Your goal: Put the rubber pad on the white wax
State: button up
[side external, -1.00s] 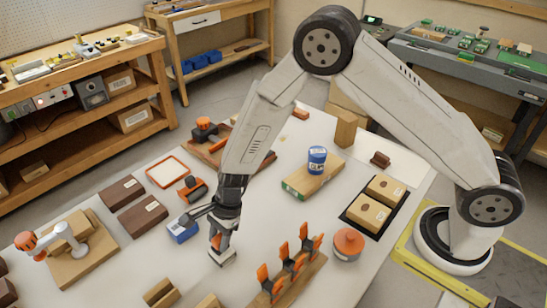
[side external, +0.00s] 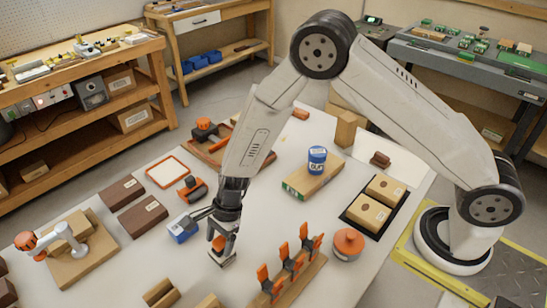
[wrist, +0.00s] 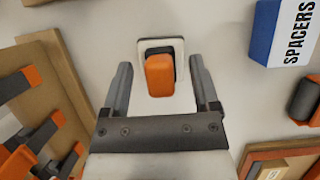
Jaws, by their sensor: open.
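A tool with an orange handle, a black bracket and a pale flat base, which I take for the rubber pad (wrist: 160,76), stands on the bench; it also shows in the side view (side external: 218,244). My gripper (side external: 221,258) points down over it. In the wrist view my gripper (wrist: 162,75) is open, one finger on each side of the handle, with gaps visible. A flat white rectangle with an orange-brown border (side external: 166,171) lies farther back left; it may be the white wax, but I cannot tell for sure.
A blue spacers box (wrist: 288,32) lies near my gripper; the side view shows it too (side external: 183,229). A wooden rack of orange-handled tools (side external: 290,272) stands to the right, with an orange-topped round item (side external: 348,243) beyond. Two dark brown boxes (side external: 142,216) lie left.

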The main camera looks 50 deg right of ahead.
jog(key=shift+r, duration=0.2)
jog(key=v, duration=1.2)
jog(key=shift+d, duration=0.15)
dwell(0.5)
jog(key=s+d+r+n+t+h, duration=0.1)
jog(key=s+d+r+n+h, duration=0.1)
jog(key=s+d+n, duration=0.4)
jog(key=s+d+r+n+t+h, duration=0.1)
jog(key=s+d+r+n+h, duration=0.1)
jog(key=s+d+n, duration=0.5)
jog(key=d+r+n, duration=0.1)
jog(key=d+n, duration=0.2)
jog(key=n, duration=0.2)
jog(key=shift+r+t, duration=0.3)
jog(key=shift+r, duration=0.1)
